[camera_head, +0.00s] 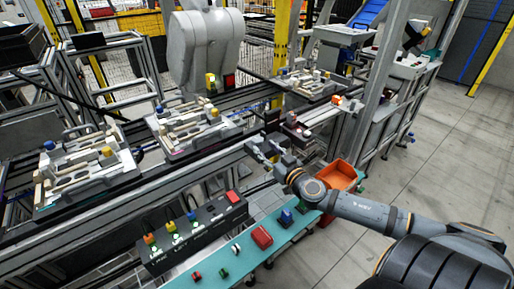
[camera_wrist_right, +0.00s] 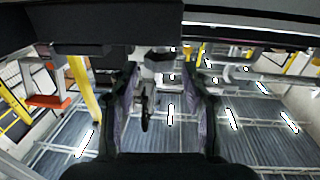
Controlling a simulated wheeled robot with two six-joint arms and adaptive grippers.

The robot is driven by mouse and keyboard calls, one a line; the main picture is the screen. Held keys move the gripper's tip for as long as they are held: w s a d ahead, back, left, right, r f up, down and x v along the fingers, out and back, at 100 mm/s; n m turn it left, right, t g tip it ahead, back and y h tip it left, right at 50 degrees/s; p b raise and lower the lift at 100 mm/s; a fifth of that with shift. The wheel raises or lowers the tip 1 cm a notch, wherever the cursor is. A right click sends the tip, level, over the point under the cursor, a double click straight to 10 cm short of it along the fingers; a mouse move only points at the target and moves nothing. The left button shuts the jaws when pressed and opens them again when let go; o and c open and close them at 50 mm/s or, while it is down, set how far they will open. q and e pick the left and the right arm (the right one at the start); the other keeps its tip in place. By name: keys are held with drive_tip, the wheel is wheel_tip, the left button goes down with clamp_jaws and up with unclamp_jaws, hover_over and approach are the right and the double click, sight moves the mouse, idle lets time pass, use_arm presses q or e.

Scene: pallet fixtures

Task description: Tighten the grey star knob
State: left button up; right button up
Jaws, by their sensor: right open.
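My right gripper (camera_head: 262,148) reaches in from the right, beside the conveyor's near rail and behind the control box. Its two dark fingers stand apart and nothing is held between them in the right wrist view (camera_wrist_right: 163,112). A small dark part (camera_wrist_right: 147,108) shows in the gap between the fingers, below a grey block (camera_wrist_right: 157,62); I cannot tell whether it is the grey star knob or whether it touches a finger. In the head view I cannot make out the star knob; the gripper may cover it. My left gripper is not in view.
Pallet fixtures with pale parts stand on the conveyor at left (camera_head: 88,190), middle (camera_head: 195,128) and back right (camera_head: 305,84). A black control box (camera_head: 195,237) and a teal shelf (camera_head: 215,262) lie in front. An orange bin (camera_head: 339,175) sits close to my right forearm.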

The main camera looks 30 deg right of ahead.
sight(261, 143)
drive_tip(key=w, duration=0.1)
drive_tip(key=w+p, duration=0.1)
drive_tip(key=w, duration=0.1)
drive_tip(key=shift+w+d+r, duration=0.1)
drive_tip(key=shift+w+r, duration=0.1)
drive_tip(key=shift+r, duration=0.15)
drive_tip(key=shift+w, duration=0.35)
drive_tip(key=shift+w+f+p, duration=0.15)
drive_tip(key=shift+w+p, duration=0.2)
drive_tip(key=shift+p, duration=0.05)
drive_tip(key=shift+w, duration=0.35)
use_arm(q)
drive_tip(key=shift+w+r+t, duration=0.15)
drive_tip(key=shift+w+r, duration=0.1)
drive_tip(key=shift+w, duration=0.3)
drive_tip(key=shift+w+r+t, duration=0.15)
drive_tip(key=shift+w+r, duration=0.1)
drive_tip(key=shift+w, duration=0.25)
use_arm(e)
drive_tip(key=shift+f, duration=0.1)
drive_tip(key=c, duration=0.9)
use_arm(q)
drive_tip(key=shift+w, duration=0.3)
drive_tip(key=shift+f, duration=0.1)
